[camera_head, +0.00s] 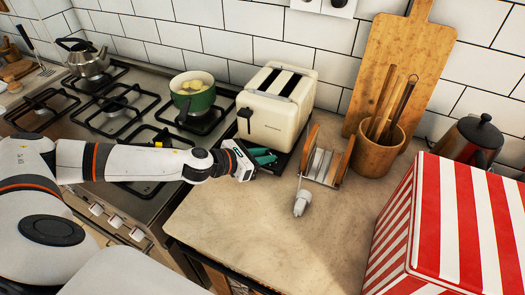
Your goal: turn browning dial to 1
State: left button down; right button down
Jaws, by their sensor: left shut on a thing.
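The cream toaster (272,122) stands on the counter beside the stove, with two slots on top and a dark lever on its left end. My left gripper (266,156) reaches in from the left, and its teal fingers are at the low front of the toaster. It is shut on the browning dial, which the fingers hide, so its setting cannot be read. My right gripper is not in view.
A wooden-sided rack (322,164) stands just right of my left gripper, with a small white object (301,203) in front. A utensil pot (376,149), cutting board (396,62) and red-striped box (458,220) are farther right. A green pot (194,101) sits on the stove.

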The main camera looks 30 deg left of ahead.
pick_arm(q)
jog(key=n+y+p, duration=0.2)
jog(key=y+p, duration=0.1)
jog(key=d+n+y+p, duration=0.1)
jog(key=n+y+p, duration=0.2)
jog(key=n+t+y+p, duration=0.1)
jog(key=n+y+p, duration=0.2)
jog(key=shift+s+d+r, duration=0.1)
jog(key=shift+d+r, duration=0.1)
jog(key=shift+d, duration=0.1)
jog(key=shift+d+n+y+p, duration=0.15)
jog(key=shift+n+y+p, duration=0.7)
jog(key=shift+n+y, duration=0.2)
jog(key=n+g+y+p, duration=0.1)
jog(key=y, duration=0.1)
jog(key=n+g+y+p, duration=0.1)
jog(key=n, duration=0.1)
jog(key=shift+w+d+f+g+y, duration=0.15)
jog(key=shift+w+d+g+y, duration=0.05)
jog(key=shift+g+y, duration=0.15)
jog(key=shift+w+n+g+y+p, duration=0.2)
jog(key=shift+n+g+y+p, duration=0.35)
jog(key=shift+n+g+y, duration=1)
jog(key=shift+f+n, duration=0.1)
jog(key=shift+n, duration=0.2)
jog(key=c, duration=1.5)
grip_release()
jog(key=shift+w, duration=0.1)
